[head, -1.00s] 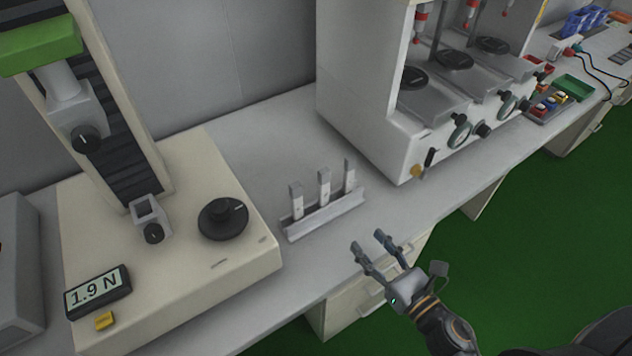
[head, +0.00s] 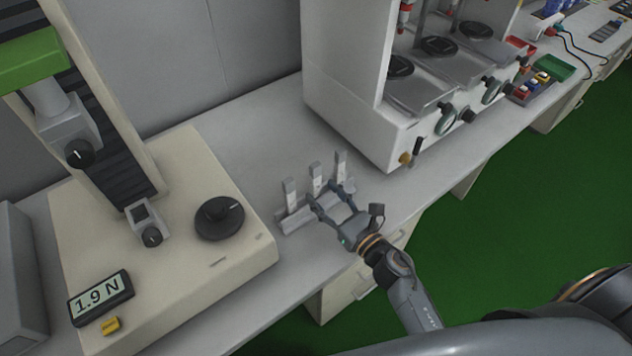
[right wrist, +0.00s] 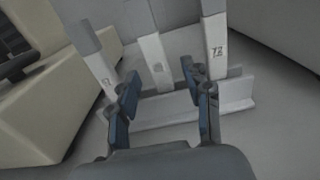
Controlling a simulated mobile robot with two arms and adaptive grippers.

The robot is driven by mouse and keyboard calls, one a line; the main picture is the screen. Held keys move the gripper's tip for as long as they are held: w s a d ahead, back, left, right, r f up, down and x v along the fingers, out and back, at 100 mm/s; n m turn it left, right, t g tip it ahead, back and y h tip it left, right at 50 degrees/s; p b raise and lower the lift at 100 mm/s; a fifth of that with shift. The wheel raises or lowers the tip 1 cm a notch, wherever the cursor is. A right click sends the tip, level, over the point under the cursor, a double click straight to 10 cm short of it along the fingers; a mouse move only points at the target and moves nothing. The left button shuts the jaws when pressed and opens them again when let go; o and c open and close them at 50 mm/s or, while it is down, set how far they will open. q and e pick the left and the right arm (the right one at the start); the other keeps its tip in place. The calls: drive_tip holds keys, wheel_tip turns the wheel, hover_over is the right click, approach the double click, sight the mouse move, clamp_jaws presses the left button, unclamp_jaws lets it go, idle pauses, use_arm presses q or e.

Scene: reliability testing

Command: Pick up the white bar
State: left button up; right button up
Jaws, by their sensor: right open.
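Three upright white bars with grey upper ends stand in a light grey slotted rack (head: 291,222): a left bar (head: 290,196), a middle bar (head: 316,180) and a right bar (head: 341,167). My right gripper (head: 330,192) is open and empty at the front of the rack. In the right wrist view, the middle bar (right wrist: 157,62) appears between the open fingertips (right wrist: 160,73). The left bar (right wrist: 101,72) and the right bar (right wrist: 215,48) lie outside the fingers. The right bar carries a dark handwritten mark. I cannot tell whether a finger touches anything. My left gripper is not in view.
A white apparatus (head: 345,95) stands behind and to the right. Bare bench (head: 240,130) lies behind the rack.

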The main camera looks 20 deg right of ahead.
sight(318, 189)
drive_tip(key=x, duration=0.2)
drive_tip(key=shift+w+a+f, duration=0.1)
drive_tip(key=shift+w+a, duration=0.05)
drive_tip(key=shift+w, duration=0.15)
drive_tip(key=shift+w+a+f, duration=0.1)
drive_tip(key=shift+w, duration=0.15)
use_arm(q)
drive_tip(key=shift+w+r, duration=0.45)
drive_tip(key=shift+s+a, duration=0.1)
use_arm(e)
drive_tip(key=shift+c, duration=0.4)
clamp_jaws()
use_arm(q)
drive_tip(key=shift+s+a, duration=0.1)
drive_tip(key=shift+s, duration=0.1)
drive_tip(key=shift+p, duration=0.3)
